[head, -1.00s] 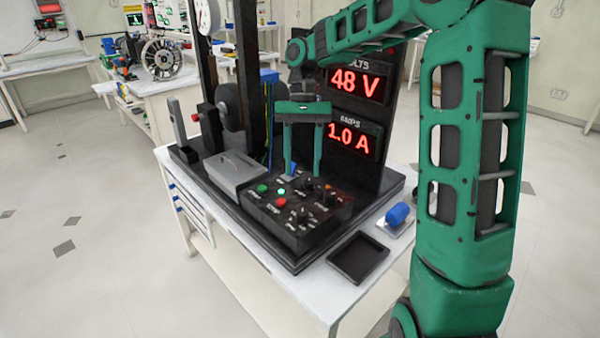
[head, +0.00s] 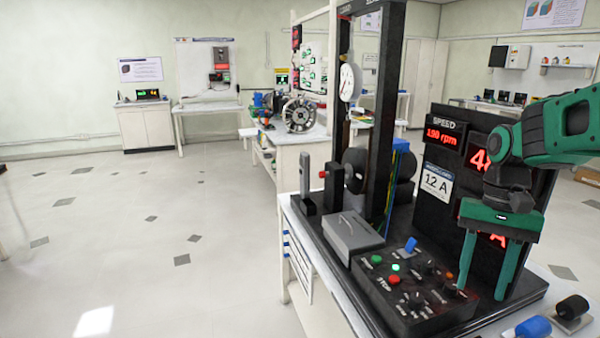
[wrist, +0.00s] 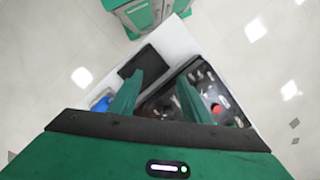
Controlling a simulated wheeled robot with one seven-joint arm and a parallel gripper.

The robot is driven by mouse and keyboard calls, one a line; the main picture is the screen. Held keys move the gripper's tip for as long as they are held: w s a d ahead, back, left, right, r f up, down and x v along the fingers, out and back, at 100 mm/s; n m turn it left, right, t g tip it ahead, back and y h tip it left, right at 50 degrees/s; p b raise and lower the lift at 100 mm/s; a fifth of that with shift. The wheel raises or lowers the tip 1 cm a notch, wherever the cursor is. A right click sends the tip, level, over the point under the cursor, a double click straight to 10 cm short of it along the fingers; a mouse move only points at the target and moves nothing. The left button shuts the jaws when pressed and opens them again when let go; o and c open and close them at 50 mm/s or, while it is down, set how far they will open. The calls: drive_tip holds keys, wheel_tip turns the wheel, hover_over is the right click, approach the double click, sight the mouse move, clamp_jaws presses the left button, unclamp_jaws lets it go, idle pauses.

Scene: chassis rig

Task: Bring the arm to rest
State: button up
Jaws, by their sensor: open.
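My green arm (head: 560,130) reaches in from the right in the head view. My gripper (head: 503,270) points down in front of the display panel, over the right side of the control box. Its two fingers are apart, with nothing between them. In the wrist view the gripper (wrist: 155,95) also shows open and empty above the bench. The gap between fingertips and box is hard to judge.
The rig stands on a white bench (head: 310,250) with a tall black frame (head: 383,110) and a panel reading 190 rpm (head: 440,135). A grey lidded box (head: 352,236) sits left of the control box. A blue cylinder (head: 533,327) lies at the front right. The floor at left is clear.

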drive_tip(key=s+d+f+t, duration=0.1)
drive_tip(key=s+d+f, duration=0.1)
drive_tip(key=s, duration=0.6)
drive_tip(key=s+d+f+t, duration=0.1)
drive_tip(key=s+d+f, duration=0.1)
drive_tip(key=s, duration=0.6)
drive_tip(key=shift+s+d+f+h, duration=0.25)
drive_tip(key=shift+d+f+h, duration=0.15)
drive_tip(key=shift+d, duration=0.5)
